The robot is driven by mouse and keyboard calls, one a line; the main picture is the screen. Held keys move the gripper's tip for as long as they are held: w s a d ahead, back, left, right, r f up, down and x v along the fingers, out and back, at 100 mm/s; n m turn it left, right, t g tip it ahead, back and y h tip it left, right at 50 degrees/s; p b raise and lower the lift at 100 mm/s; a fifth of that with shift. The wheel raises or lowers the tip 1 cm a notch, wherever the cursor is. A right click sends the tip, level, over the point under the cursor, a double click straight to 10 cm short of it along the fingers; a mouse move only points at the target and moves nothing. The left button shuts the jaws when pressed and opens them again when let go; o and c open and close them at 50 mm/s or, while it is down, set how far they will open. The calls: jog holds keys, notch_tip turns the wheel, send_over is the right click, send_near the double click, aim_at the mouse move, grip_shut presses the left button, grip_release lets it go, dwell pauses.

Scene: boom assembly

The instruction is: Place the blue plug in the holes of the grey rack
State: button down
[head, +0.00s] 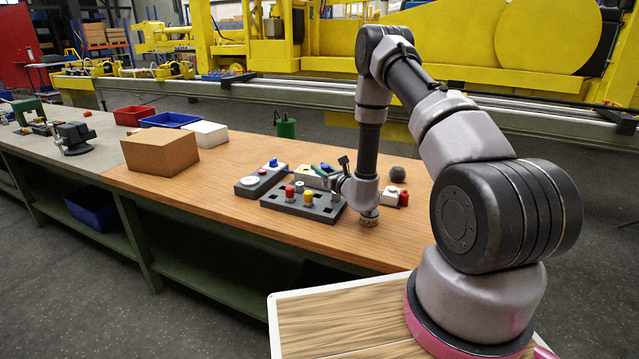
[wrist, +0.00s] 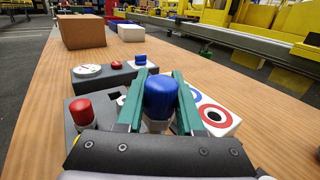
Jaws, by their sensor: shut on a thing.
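My gripper (wrist: 159,82) is shut on the blue plug (wrist: 161,98), with a green finger on each side of it in the wrist view. The plug's blue cap is up and its pale lower part is mostly hidden by the gripper. The grey rack (wrist: 72,122) lies below and to the left of the held plug, with a red plug (wrist: 81,112) standing in it. In the head view, the rack (head: 272,202) shows dark square holes and the red plug (head: 289,194) and a yellow plug (head: 308,198). My gripper (head: 324,172) is over its far right side. I cannot tell whether the blue plug touches the rack.
A grey box with a white dial (wrist: 88,71) and a red button stands beyond the rack. A white block with coloured rings (wrist: 215,117) is at right. A cardboard box (head: 161,152) and trays stand farther left. The front of the wooden table is clear.

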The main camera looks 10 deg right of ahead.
jog(key=shift+f, duration=2.05)
jog(key=shift+f, duration=0.15)
jog(key=c, duration=0.5)
grip_release()
jog(key=shift+c, duration=0.2)
